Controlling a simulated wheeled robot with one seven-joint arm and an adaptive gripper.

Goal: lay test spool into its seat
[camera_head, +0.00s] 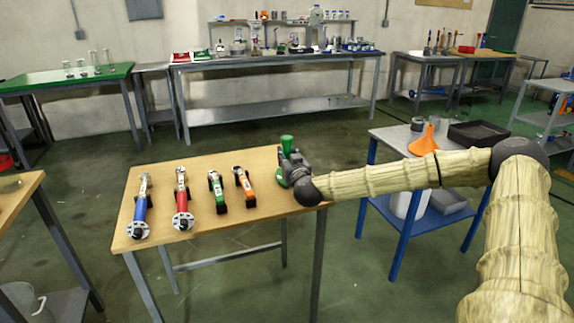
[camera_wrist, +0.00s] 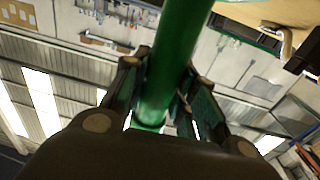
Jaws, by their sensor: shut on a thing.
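The green test spool (camera_head: 287,143) is at the right end of the wooden table, with a wide upper end and a green part (camera_head: 282,181) lower down. It looks roughly upright. My gripper (camera_head: 292,162) is shut around its middle and hides that part. In the wrist view the spool (camera_wrist: 181,45) is a smooth green cylinder between the fingers of my gripper (camera_wrist: 160,98). I cannot tell whether the spool's lower end touches the table. I cannot make out a seat for it in either view.
A blue-legged metal table (camera_head: 388,143) at right carries an orange funnel (camera_head: 424,142) and a black tray (camera_head: 478,132).

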